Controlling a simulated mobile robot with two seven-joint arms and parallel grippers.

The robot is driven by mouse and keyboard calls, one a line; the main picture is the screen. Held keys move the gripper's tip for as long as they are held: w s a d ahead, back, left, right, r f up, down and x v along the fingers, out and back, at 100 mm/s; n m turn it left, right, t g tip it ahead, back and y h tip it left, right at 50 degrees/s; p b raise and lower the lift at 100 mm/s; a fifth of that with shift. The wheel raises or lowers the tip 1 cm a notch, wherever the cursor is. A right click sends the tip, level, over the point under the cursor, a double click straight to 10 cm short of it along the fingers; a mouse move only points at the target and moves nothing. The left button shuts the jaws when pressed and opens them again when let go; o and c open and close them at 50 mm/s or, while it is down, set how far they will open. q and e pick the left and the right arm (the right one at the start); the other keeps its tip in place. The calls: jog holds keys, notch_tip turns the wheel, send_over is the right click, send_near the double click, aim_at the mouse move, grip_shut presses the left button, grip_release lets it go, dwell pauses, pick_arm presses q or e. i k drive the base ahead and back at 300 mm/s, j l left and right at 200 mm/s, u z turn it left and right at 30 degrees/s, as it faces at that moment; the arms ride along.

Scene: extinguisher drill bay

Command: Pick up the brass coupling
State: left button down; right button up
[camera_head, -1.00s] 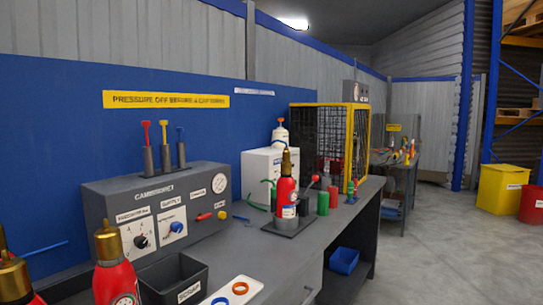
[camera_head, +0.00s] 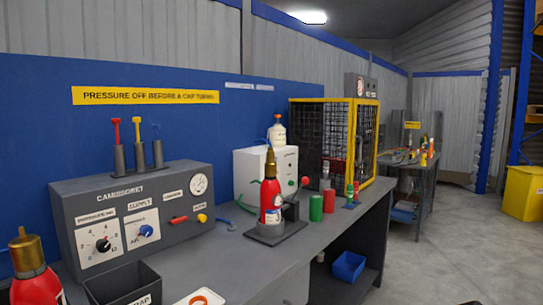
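No separate loose brass coupling can be made out. Brass-coloured fittings show on two red extinguishers: a domed brass top (camera_head: 26,252) on the extinguisher (camera_head: 36,289) at the lower left, cut by the frame edge, and a tapered brass top (camera_head: 270,163) on the extinguisher (camera_head: 271,202) standing upright on a dark base plate on the bench. I cannot tell whether either is the coupling. Neither of my grippers is in view.
A grey control box (camera_head: 130,222) with dials stands at the bench's back. A dark scrap bin (camera_head: 122,284) and white tray with an orange ring (camera_head: 207,297) are in front. Green (camera_head: 316,208) and red cylinders stand before a yellow-framed cage (camera_head: 352,142). Open floor lies right.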

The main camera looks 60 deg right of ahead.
aim_at(270, 154)
jog(key=k+l, duration=0.2)
jog(key=l, duration=0.2)
jog(key=k+l+u, duration=0.1)
jog(key=l, duration=0.35)
jog(key=k+l, duration=0.25)
jog(key=l, duration=0.15)
jog(key=k+l+u, duration=0.1)
jog(key=l, duration=0.3)
jog(key=k+l, duration=0.05)
jog(key=k, duration=0.05)
